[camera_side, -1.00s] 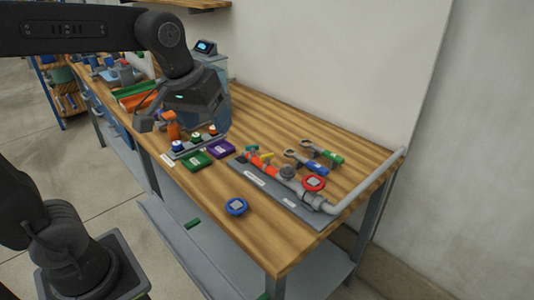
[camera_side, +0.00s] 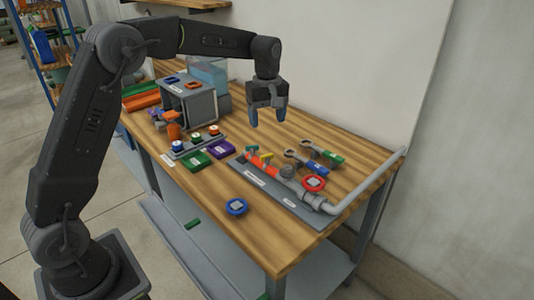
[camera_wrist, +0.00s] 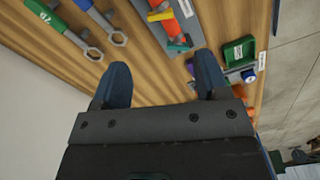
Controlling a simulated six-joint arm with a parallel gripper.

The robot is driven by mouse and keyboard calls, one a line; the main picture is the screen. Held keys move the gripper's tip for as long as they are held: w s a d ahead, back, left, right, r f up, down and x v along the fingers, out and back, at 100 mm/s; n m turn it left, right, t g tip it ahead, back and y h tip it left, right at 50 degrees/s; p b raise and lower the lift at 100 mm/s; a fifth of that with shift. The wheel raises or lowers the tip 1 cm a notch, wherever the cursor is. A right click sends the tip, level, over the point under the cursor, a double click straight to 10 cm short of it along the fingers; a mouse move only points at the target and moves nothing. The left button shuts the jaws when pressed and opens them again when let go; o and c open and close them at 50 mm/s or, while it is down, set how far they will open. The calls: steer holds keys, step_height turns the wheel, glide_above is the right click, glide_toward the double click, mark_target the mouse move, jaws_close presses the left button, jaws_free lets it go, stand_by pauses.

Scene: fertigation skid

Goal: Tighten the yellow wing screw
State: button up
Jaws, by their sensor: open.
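The yellow wing screw (camera_side: 266,158) sits on the orange part of a pipe assembly (camera_side: 290,175) on a grey plate (camera_side: 250,176). A green handle-like piece (camera_side: 251,149) is beside it. In the wrist view the yellow screw (camera_wrist: 160,15) shows near the top edge, beyond my fingertips, with the green piece (camera_wrist: 180,46) closer. My gripper (camera_side: 268,118) points down above the bench, behind the plate, apart from the screw. Its two fingers are spread and empty in the wrist view (camera_wrist: 163,68). How far the screw is turned cannot be told.
Two wrenches, blue (camera_side: 306,162) and green (camera_side: 325,152), lie behind the pipe. A red wheel (camera_side: 313,183) is on the pipe. A grey box (camera_side: 190,105) stands left.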

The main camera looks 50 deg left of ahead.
mark_target(267, 155)
step_height(267, 155, down, 12)
steer(key=shift+r, duration=0.1)
stand_by(0.4)
steer(key=c, duration=0.9)
